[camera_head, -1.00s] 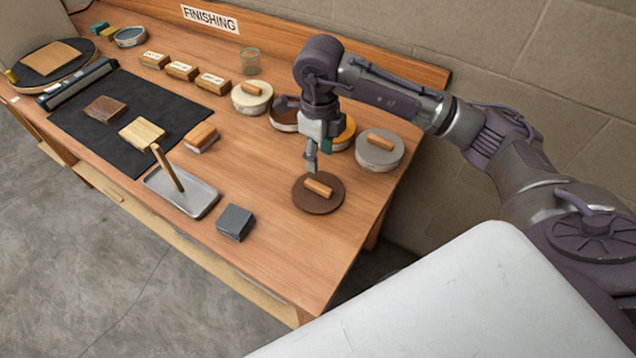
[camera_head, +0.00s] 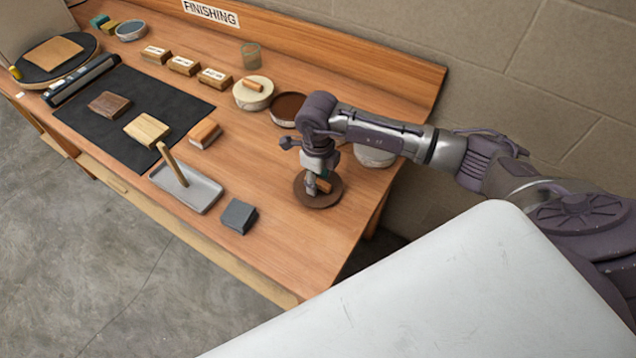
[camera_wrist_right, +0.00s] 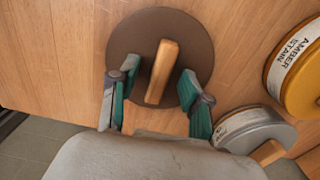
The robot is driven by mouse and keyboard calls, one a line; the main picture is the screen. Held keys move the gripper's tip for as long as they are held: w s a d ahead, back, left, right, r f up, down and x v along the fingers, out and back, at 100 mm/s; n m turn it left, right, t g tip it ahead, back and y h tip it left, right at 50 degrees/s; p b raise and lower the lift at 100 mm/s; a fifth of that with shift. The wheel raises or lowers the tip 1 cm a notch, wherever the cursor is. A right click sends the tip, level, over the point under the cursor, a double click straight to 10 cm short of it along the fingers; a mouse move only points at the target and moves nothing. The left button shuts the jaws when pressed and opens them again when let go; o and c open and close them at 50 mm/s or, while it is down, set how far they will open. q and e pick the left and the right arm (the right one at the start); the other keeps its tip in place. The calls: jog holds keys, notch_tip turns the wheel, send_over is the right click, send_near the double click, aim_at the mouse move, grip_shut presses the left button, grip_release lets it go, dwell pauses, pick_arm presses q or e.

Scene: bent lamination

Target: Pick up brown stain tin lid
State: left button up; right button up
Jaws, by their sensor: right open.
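The brown stain tin lid (camera_head: 318,200) is a dark brown disc with a wooden bar handle, lying flat on the bench near its right end. In the right wrist view the lid (camera_wrist_right: 130,50) and its handle (camera_wrist_right: 163,70) show clearly. My right gripper (camera_head: 317,185) is low over the lid. In the wrist view its green-padded fingers (camera_wrist_right: 160,98) are open, one on each side of the handle with gaps. The open tin with dark brown stain (camera_head: 287,107) stands behind, without a lid. My left gripper is not in view.
A cream-lidded tin (camera_head: 253,94) stands left of the open tin. A grey-lidded tin (camera_head: 375,155) is partly hidden behind my arm. An amber stain tin (camera_wrist_right: 298,70) is close on the right. A grey block (camera_head: 238,216) and metal tray (camera_head: 188,190) lie to the left.

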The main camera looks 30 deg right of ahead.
grip_shut()
jog(key=shift+r, duration=0.1)
